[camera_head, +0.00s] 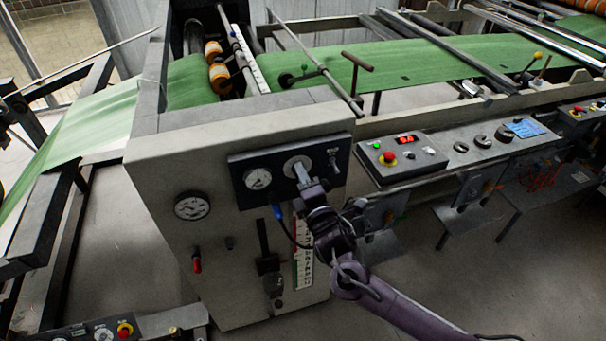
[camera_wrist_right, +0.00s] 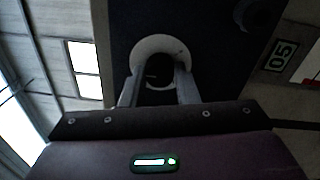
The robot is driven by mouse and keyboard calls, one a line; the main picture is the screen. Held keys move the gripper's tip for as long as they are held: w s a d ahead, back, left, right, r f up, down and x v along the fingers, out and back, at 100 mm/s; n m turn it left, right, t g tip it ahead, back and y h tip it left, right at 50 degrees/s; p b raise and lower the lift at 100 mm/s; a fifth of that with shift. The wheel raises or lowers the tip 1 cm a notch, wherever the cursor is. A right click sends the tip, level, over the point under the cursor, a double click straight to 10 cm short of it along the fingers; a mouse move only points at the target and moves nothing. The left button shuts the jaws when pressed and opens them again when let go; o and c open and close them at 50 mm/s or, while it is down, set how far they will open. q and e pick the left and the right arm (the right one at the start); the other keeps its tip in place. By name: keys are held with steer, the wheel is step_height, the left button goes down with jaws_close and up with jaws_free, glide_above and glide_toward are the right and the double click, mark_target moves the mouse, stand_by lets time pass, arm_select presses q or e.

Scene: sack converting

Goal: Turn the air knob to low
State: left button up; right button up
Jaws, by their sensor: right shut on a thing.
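The air knob's round pale dial plate (camera_head: 297,166) is on the dark panel (camera_head: 237,164) at the front of the beige machine cabinet. My right gripper (camera_head: 300,172) reaches up to the plate from below, its fingers at the plate's centre. In the right wrist view the pale ring (camera_wrist_right: 177,47) surrounds a dark centre, and my right gripper's two fingers (camera_wrist_right: 160,85) stand on either side of it, shut on the knob. The knob itself is mostly hidden, and I cannot read its setting. My left gripper is not in view.
A gauge (camera_head: 257,178) sits left of the knob on the same panel, and a toggle switch (camera_head: 333,158) is to its right. Another gauge (camera_head: 192,206) is on the cabinet. A control box (camera_head: 405,156) with red and green buttons stands to the right. Green sheet (camera_head: 370,64) runs behind.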

steer(key=shift+r+n+g+p, duration=0.1)
steer(key=shift+n+g+p, duration=0.3)
steer(key=shift+n+p, duration=9.7)
steer(key=n+b, duration=0.6)
steer(key=shift+n+b, duration=0.35)
steer(key=shift+n, duration=0.05)
steer(key=o, duration=1)
